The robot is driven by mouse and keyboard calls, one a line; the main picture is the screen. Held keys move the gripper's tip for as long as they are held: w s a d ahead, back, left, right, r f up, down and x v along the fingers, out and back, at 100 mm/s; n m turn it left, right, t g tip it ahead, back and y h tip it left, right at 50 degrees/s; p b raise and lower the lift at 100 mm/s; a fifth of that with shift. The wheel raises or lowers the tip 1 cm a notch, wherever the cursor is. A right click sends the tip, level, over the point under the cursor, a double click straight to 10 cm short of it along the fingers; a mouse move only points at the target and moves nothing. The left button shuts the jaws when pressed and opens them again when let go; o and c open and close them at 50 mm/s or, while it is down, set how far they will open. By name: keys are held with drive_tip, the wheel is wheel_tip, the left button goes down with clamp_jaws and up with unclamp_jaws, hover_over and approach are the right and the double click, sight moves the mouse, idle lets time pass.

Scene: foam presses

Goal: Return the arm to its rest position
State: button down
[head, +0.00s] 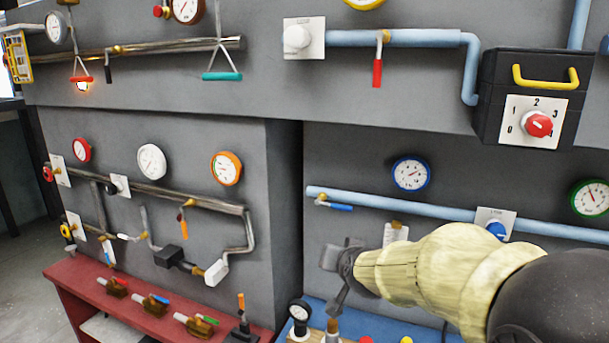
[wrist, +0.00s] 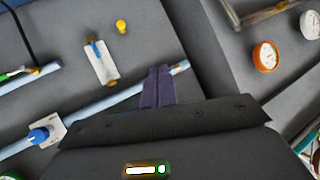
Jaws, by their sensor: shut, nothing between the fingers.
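My arm reaches in from the lower right in the head view, with a pale yellow sleeve over its forearm. My gripper (head: 342,270) is in front of the right-hand grey panel, above a blue bench. In the wrist view, its two dark fingers (wrist: 158,86) lie together, shut with nothing between them. They overlap a light blue pipe (wrist: 120,98) in that view; I cannot tell how far they are from it. The arm hides part of the panel and bench behind it.
A blue knob (head: 496,231) and a blue-rimmed gauge (head: 410,173) are on the panel near my arm. A black box with a red dial (head: 538,124) juts out above. A small gauge (head: 299,311) stands on the bench below. Red bench (head: 68,282) at left holds several valves.

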drive_tip(key=s+d+f+n+g, duration=0.1)
drive_tip(key=s+d+f+g, duration=0.2)
drive_tip(key=s+f, duration=0.5)
drive_tip(key=s+d+f+n+g+h, duration=0.1)
drive_tip(key=s+d+f+g, duration=0.3)
drive_tip(key=s+f, duration=0.5)
drive_tip(key=s+g, duration=0.2)
drive_tip(key=s, duration=0.3)
drive_tip(key=shift+d+f, duration=0.3)
